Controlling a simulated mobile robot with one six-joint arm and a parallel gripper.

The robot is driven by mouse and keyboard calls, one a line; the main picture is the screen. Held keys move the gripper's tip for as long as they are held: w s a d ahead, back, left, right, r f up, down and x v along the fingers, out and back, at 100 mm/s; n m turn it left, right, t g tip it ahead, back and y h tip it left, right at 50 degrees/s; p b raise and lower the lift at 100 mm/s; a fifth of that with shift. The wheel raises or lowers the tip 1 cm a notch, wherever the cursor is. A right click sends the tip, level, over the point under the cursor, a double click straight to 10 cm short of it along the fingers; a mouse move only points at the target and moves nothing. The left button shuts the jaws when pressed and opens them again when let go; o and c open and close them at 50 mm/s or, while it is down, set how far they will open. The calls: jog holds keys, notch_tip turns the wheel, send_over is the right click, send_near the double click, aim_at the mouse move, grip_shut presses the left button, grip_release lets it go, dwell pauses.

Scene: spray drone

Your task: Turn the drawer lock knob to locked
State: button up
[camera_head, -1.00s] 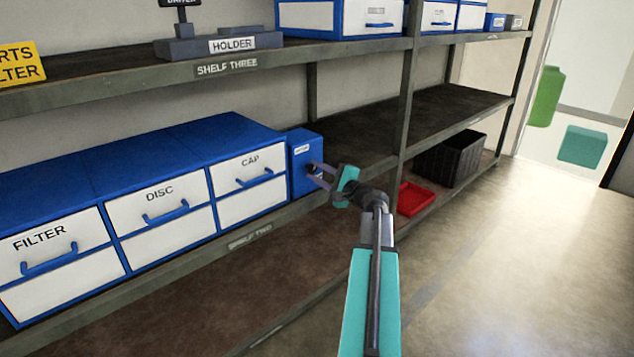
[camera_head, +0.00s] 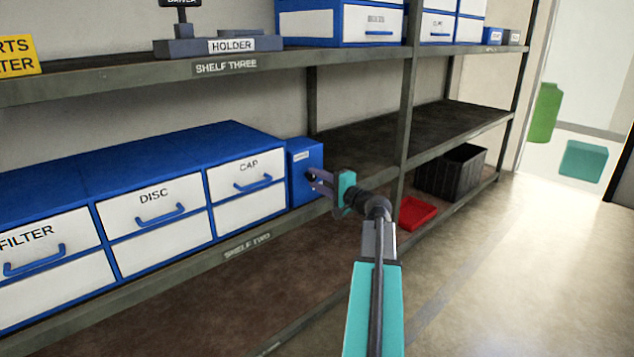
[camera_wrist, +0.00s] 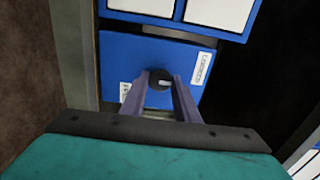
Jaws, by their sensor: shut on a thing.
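The drawer lock is a blue box (camera_head: 304,158) at the right end of the blue drawer unit (camera_head: 240,138) on shelf two. Its dark round knob (camera_wrist: 160,79) has a short light mark and sits on the box's front face in the wrist view. My gripper (camera_head: 314,178) is shut on the knob, one finger on each side of it. White labels (camera_wrist: 203,67) lie on the box face on either side of the knob; their words are too small to read surely. In the head view the fingers mostly hide the knob.
Drawers labelled FILTER, DISC (camera_head: 154,197) and CAP (camera_head: 246,166) are closed to the left. A shelf post (camera_head: 405,130) stands close to the right of my wrist. A red tray (camera_head: 416,213) and a black crate (camera_head: 452,170) are on the lower shelf. Open floor lies at right.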

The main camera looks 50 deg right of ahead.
jog(key=o, duration=1)
jog(key=shift+o, duration=0.2)
jog(key=shift+s, duration=0.1)
jog(key=s+a+p, duration=0.1)
jog(key=s+p, duration=0.2)
jog(key=s, duration=1)
jog(key=shift+s, duration=0.3)
